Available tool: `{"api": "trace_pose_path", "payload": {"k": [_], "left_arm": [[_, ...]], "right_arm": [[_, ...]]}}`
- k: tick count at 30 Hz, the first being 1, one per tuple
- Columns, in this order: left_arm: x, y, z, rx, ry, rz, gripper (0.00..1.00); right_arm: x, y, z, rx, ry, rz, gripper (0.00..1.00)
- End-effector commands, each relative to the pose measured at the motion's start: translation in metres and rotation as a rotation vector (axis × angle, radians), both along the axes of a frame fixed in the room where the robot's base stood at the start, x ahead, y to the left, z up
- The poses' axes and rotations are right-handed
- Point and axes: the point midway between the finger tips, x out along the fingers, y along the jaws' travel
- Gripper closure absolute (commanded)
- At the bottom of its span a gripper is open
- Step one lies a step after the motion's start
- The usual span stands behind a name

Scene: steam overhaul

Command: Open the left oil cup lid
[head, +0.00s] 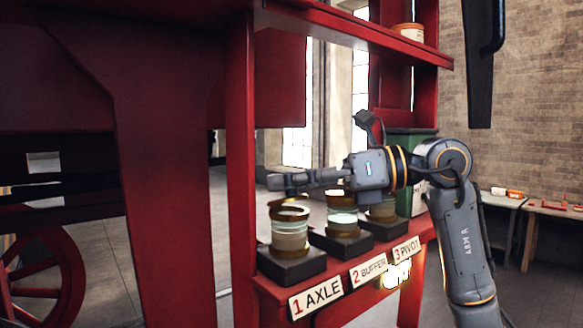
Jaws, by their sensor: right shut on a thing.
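The left oil cup (290,235) is a glass and brass cup on a dark block, above the sign "1 AXLE". A thin brass edge at its top looks like its lid (275,203); how far it is tilted is hard to tell. My right gripper (279,182) reaches in from the right, over the other cups, with its fingertips just above the left cup's top. It is shut on the lid, though the contact is small and partly hidden. My left gripper is not in view.
The middle cup (343,218), above "2 BUFFER", and the right cup (383,212), above "3 PIVOT", stand close under my right gripper. A red post (241,160) rises left of the cups, and a red shelf (350,25) hangs above. A green box (408,150) stands behind.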

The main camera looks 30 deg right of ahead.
Motion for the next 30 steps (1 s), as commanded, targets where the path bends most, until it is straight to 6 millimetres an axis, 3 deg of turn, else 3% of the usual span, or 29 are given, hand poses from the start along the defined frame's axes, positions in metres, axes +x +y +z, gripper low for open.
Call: {"api": "trace_pose_path", "payload": {"k": [1, 3, 9, 30], "left_arm": [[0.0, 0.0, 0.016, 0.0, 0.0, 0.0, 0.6], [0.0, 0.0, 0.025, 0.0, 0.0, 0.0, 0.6], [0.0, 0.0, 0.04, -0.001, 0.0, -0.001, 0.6], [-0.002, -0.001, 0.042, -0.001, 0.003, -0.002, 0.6]], "right_arm": [[0.002, -0.001, 0.01, -0.007, 0.045, -0.005, 1.0], [0.005, -0.001, 0.012, -0.011, 0.107, -0.004, 1.0], [0.014, 0.0, 0.015, -0.023, 0.294, -0.002, 1.0], [0.049, 0.004, 0.014, -0.072, 0.952, -0.001, 1.0]]}}
